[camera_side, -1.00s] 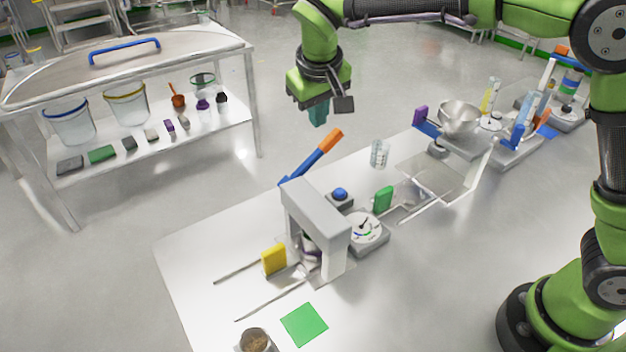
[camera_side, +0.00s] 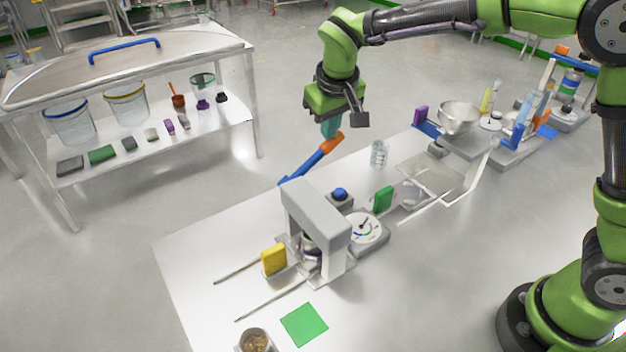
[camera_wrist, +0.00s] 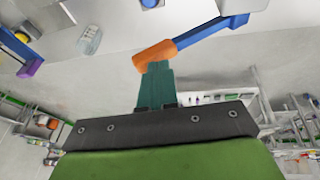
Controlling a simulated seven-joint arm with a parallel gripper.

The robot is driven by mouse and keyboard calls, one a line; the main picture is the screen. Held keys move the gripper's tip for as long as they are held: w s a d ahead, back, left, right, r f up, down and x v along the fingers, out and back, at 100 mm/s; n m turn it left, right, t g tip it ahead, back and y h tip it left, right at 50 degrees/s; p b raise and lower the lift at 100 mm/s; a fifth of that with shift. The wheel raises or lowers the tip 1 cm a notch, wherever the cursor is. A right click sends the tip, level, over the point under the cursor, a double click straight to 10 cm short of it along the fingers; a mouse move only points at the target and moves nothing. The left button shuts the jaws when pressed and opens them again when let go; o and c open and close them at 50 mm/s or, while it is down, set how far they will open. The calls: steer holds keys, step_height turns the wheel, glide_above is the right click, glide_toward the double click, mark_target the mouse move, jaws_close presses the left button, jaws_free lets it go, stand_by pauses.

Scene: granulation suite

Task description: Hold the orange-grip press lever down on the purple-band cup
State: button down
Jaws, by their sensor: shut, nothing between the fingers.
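The press (camera_side: 318,212) is a grey frame on the white table. Its blue lever (camera_side: 305,167) slants up to the right and ends in an orange grip (camera_side: 331,143). The purple-band cup (camera_side: 311,245) stands under the press frame, partly hidden by it. My gripper (camera_side: 330,130) is shut and empty, with its teal fingers pointing down right at the orange grip. In the wrist view the fingertips (camera_wrist: 157,68) meet or overlap the orange grip (camera_wrist: 155,54); whether they touch it I cannot tell. The lever is raised.
A round dial gauge (camera_side: 364,228), a blue button (camera_side: 340,194) and a green block (camera_side: 383,199) sit beside the press. A yellow block (camera_side: 273,260) is at its front left. A clear beaker (camera_side: 378,153) stands behind. The floor left of the lever is open.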

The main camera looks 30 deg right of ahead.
steer(key=d+f+y, duration=0.4)
steer(key=f, duration=0.4)
steer(key=shift+d+f+m+y, duration=0.3)
steer(key=shift+m+y, duration=0.1)
steer(key=shift+s+d+f, duration=0.1)
steer(key=shift+d+f, duration=0.05)
stand_by(1.6)
stand_by(1.0)
steer(key=w+d+v, duration=0.1)
steer(key=v, duration=1.3)
steer(key=shift+w, duration=0.2)
